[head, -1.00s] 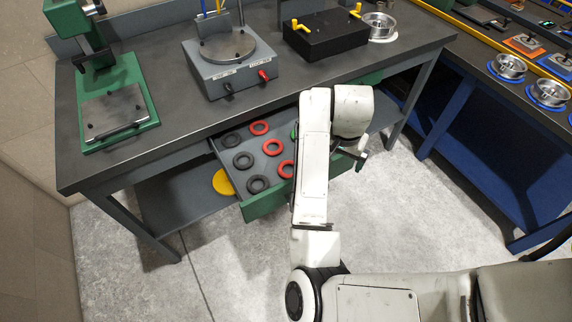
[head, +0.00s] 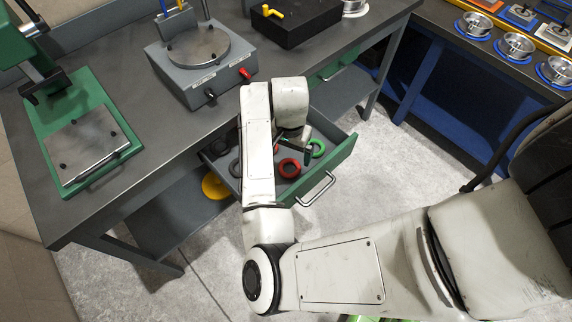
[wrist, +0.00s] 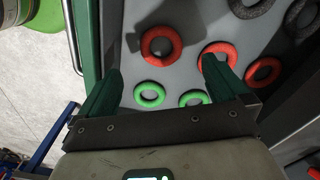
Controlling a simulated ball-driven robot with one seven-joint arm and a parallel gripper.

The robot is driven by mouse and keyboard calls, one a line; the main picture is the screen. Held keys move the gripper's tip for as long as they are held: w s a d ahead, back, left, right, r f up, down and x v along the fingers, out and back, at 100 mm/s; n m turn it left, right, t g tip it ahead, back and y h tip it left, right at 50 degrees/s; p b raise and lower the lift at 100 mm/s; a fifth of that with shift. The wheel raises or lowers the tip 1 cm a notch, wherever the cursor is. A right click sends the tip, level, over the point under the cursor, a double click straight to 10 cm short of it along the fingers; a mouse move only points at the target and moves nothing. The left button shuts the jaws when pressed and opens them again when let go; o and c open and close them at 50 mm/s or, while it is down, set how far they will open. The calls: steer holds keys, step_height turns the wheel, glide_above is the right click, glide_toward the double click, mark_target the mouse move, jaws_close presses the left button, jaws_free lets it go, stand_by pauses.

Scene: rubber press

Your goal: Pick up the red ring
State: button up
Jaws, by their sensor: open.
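In the wrist view three red rings lie in the grey drawer: one (wrist: 146,46) lies between my fingertips as seen from above, one (wrist: 230,52) is partly covered by the right finger, and one (wrist: 267,62) lies further right. In the head view one red ring (head: 290,175) shows plainly; my arm hides others. My gripper (wrist: 163,68) is open and empty, its fingers pointing into the drawer. I cannot tell its height above the rings. In the head view its end is mostly behind my arm.
Green rings (wrist: 149,103) lie nearer the gripper's base, and dark rings (wrist: 250,11) lie at the top of the wrist view. The open drawer has a green front (head: 340,165) with a metal handle (head: 317,189). The workbench (head: 120,190) overhangs the drawer's back. A yellow disc (head: 214,186) lies below.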

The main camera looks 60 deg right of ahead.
mark_target(289, 171)
steer(key=shift+f, duration=3.95)
steer(key=shift+c, duration=0.5)
steer(key=c, duration=1)
steer(key=shift+r, duration=0.15)
